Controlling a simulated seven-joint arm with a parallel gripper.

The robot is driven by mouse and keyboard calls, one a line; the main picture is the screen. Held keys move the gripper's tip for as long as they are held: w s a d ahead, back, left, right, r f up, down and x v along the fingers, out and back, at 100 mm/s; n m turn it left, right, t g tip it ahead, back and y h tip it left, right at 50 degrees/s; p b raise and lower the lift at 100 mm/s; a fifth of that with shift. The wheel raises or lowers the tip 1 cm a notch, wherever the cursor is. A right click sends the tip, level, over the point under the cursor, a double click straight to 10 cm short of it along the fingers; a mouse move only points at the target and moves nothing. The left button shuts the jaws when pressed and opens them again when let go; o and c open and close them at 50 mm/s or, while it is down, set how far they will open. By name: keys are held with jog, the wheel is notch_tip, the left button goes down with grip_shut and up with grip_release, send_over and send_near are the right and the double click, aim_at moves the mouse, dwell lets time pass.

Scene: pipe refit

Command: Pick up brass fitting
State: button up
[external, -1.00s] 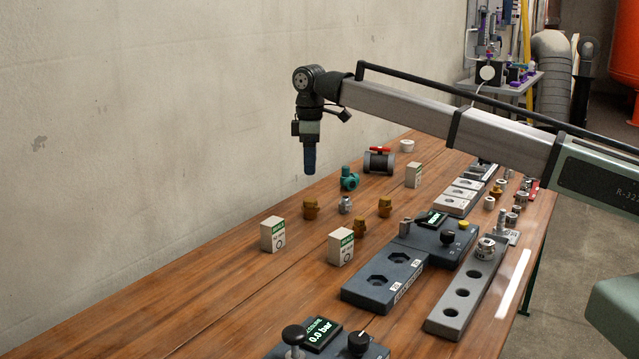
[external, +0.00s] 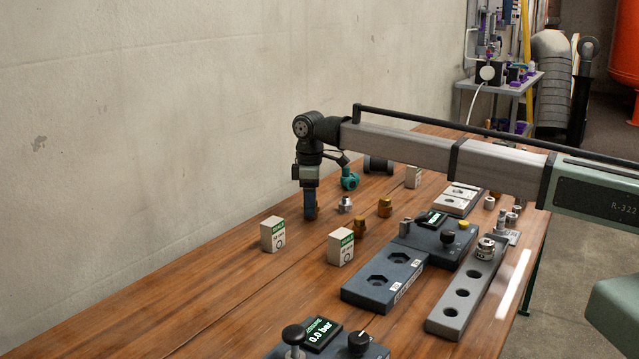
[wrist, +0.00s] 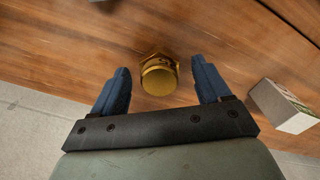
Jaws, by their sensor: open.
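My gripper (external: 309,210) is low over the wooden table at the back left. A brass fitting (wrist: 158,76) stands between its two blue fingers (wrist: 160,88) in the wrist view, with a visible gap on each side. The gripper is open. In the external view that fitting is mostly hidden behind the fingers. Two more brass fittings stand to the right, one further back (external: 385,207) and one (external: 360,227) behind the nearer white box.
White boxes stand near my gripper, one (external: 272,234) to its front left and one (external: 340,246) to its front right. A silver fitting (external: 345,204) and a teal valve (external: 349,180) stand close by on the right. Dark fixture blocks (external: 385,281) lie further right.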

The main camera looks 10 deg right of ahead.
jog(key=shift+f, duration=0.2)
jog(key=c, duration=1.2)
jog(key=shift+o, duration=0.2)
jog(key=shift+r, duration=0.1)
